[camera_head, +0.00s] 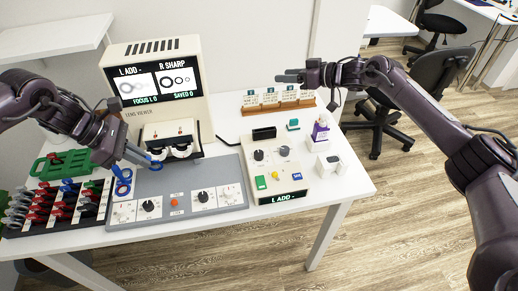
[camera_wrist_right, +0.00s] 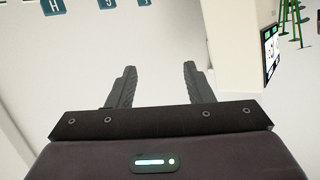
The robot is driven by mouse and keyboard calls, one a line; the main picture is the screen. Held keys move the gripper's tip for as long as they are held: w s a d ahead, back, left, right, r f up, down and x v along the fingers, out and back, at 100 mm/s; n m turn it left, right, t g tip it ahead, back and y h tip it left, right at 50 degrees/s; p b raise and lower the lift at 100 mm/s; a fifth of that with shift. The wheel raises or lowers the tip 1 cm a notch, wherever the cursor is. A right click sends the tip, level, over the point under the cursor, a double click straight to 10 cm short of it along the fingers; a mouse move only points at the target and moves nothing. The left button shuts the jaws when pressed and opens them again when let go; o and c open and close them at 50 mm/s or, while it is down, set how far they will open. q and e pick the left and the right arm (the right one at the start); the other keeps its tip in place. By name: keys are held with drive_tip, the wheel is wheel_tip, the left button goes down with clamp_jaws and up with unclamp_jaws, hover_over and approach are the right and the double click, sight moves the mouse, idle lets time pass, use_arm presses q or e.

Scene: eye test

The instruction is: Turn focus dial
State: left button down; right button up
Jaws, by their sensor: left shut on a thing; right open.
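A grey panel (camera_head: 184,176) on the white table carries a left dial (camera_head: 149,206) and a right dial (camera_head: 203,196), both black. A beige control box (camera_head: 275,177) also has a black dial (camera_head: 258,155) and a grey dial (camera_head: 284,151); I cannot tell which is the focus dial. The lens viewer (camera_head: 137,51) screen reads "FOCUS L 0" and "SAVED 0". My left gripper (camera_head: 138,160) is shut on a blue ringed lens piece (camera_head: 123,183) above the panel's left end. My right gripper (camera_head: 288,77) is open and empty above the back right; its spread fingers show in the right wrist view (camera_wrist_right: 157,75).
A rack of red, blue and green handled lenses (camera_head: 62,205) stands at the left. A wooden card rack (camera_head: 278,105) is behind the control box. An office chair (camera_head: 440,75) is beyond the table.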

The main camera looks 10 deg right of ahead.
drive_tip(key=s+a+n+g+h, duration=0.1)
drive_tip(key=s+a+g, duration=0.3)
drive_tip(key=a, duration=0.4)
drive_tip(key=s+a+n+g+h, duration=0.1)
drive_tip(key=s+a+g, duration=0.25)
drive_tip(key=a, duration=0.55)
drive_tip(key=m+g+h, duration=0.2)
drive_tip(key=m+h, duration=0.1)
drive_tip(key=h, duration=0.6)
approach(259, 153)
wheel_tip(259, 153, down, 9)
drive_tip(key=shift+s+d+r, duration=0.1)
drive_tip(key=shift+r, duration=0.05)
drive_tip(key=c, duration=1)
